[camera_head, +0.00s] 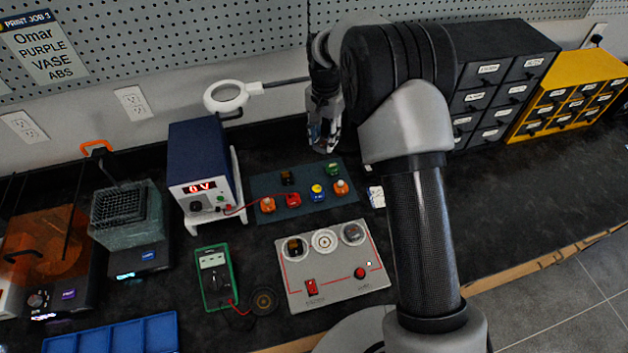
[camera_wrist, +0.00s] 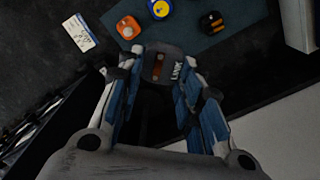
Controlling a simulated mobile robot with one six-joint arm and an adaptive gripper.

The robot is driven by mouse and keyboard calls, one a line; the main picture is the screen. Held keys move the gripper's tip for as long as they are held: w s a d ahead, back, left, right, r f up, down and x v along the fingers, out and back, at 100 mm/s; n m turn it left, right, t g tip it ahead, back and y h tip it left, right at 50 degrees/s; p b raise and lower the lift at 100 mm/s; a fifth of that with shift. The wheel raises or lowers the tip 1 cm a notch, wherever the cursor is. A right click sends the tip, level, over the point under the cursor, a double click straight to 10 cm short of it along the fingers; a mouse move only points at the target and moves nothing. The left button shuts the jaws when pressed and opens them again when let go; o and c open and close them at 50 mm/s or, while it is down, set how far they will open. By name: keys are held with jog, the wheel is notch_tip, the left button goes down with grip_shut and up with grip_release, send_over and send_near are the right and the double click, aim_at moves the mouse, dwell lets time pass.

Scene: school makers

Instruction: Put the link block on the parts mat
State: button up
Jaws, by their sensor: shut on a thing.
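My gripper (camera_head: 323,148) hangs near the back edge of the blue-grey parts mat (camera_head: 305,211). In the wrist view my gripper (camera_wrist: 156,88) is shut on the link block (camera_wrist: 172,56), a dark grey block lettered LINK with a brown strip. In that view the block overlaps the edge of the mat (camera_wrist: 243,12); its height above it is unclear. In the head view I cannot make out the link block for certain. A green block (camera_head: 333,169) shows just below my fingertips there.
Orange (camera_head: 341,187), blue (camera_head: 318,193), red (camera_head: 293,200) and black (camera_head: 287,177) pieces sit on the mat. A white card (camera_head: 376,197) lies at its right. A power supply (camera_head: 205,175) stands left, a grey panel (camera_head: 333,277) in front, and drawer cabinets (camera_head: 500,80) to the right.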

aim_at(322, 182)
notch_tip(322, 182, down, 17)
jog(key=b, duration=0.4)
jog(key=shift+f, duration=0.2)
jog(key=o, duration=0.6)
jog(key=shift+o, duration=0.2)
